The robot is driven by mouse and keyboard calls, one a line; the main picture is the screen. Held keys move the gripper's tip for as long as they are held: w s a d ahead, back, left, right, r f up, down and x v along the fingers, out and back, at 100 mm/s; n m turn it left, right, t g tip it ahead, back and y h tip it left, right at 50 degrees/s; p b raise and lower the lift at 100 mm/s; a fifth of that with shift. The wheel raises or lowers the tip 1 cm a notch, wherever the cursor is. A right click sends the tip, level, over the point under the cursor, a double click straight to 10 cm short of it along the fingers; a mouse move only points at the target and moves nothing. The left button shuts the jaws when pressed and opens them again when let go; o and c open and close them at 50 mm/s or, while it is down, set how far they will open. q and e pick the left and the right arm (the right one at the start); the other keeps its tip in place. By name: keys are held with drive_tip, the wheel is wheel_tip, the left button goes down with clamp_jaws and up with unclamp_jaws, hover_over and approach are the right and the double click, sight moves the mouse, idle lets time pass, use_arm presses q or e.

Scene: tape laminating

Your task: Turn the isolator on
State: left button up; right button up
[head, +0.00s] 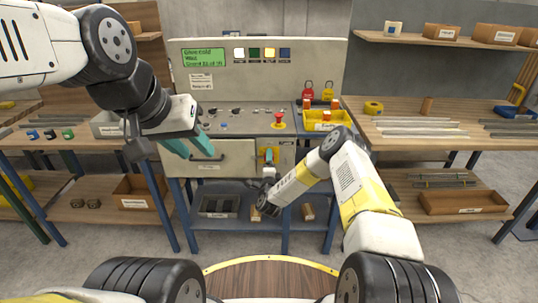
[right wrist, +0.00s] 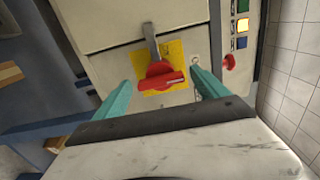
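The isolator (right wrist: 163,77) has a red rotary handle on a yellow plate (right wrist: 174,52), set in the beige cabinet front. A grey bar (right wrist: 150,42) runs up from the handle in the right wrist view. My right gripper (right wrist: 161,79) is open, with one teal finger on each side of the red handle. I see no clear contact with it. In the head view the yellow plate (head: 263,154) is partly covered by my right gripper. My left gripper (head: 198,152) is open and empty in front of the drawer, left of the isolator.
A red emergency-stop button (head: 279,119) stands on the console above the isolator. A drawer handle (head: 207,158) is close to my left gripper. A yellow bin (head: 325,124) and a red padlock (head: 308,90) are at the right. Side benches flank the console.

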drive_tip(key=s, duration=0.7)
drive_tip(key=shift+s, duration=0.4)
